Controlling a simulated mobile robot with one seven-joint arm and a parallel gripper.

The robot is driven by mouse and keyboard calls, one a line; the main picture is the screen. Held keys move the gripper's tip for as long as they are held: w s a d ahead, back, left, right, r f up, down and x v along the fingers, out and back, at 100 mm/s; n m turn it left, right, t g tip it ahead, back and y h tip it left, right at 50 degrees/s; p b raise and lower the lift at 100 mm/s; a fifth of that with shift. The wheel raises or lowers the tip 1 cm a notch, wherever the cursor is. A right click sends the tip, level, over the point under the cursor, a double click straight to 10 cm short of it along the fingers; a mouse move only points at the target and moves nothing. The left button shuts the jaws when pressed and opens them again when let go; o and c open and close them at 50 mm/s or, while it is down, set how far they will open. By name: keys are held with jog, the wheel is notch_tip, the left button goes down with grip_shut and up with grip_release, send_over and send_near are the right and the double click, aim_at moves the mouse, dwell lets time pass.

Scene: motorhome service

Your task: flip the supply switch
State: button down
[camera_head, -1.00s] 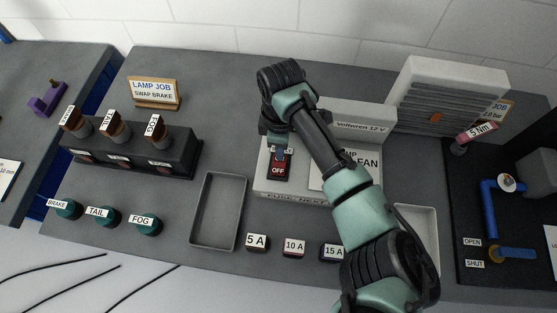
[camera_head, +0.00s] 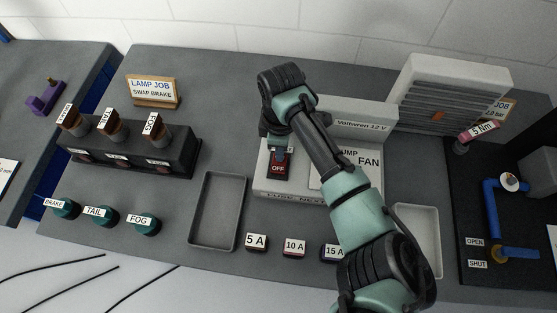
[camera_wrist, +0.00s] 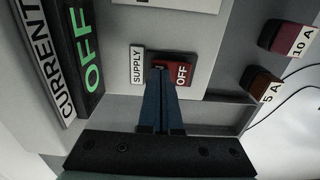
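The supply switch (camera_wrist: 182,74) is a red rocker marked OFF, beside a SUPPLY label (camera_wrist: 137,66) on a light grey panel. It also shows in the head view (camera_head: 278,168), just below my gripper (camera_head: 277,147). In the wrist view my gripper (camera_wrist: 158,82) has its two blue fingers together, with no object between them. The fingertips are at the switch's dark end, opposite the OFF lettering. I cannot tell whether they touch it. A display (camera_wrist: 88,62) on the panel reads OFF in green next to the word CURRENT.
Fuses marked 5 A (camera_head: 256,242), 10 A (camera_head: 294,247) and 15 A (camera_head: 332,252) stand in front of the panel. An empty grey tray (camera_head: 203,240) lies to its left. A lamp block (camera_head: 130,150) stands farther left. A grey finned unit (camera_head: 450,85) stands at right.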

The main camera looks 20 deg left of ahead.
notch_tip(320, 180, up, 7)
jog(key=p, duration=0.6)
dwell(0.3)
dwell(0.4)
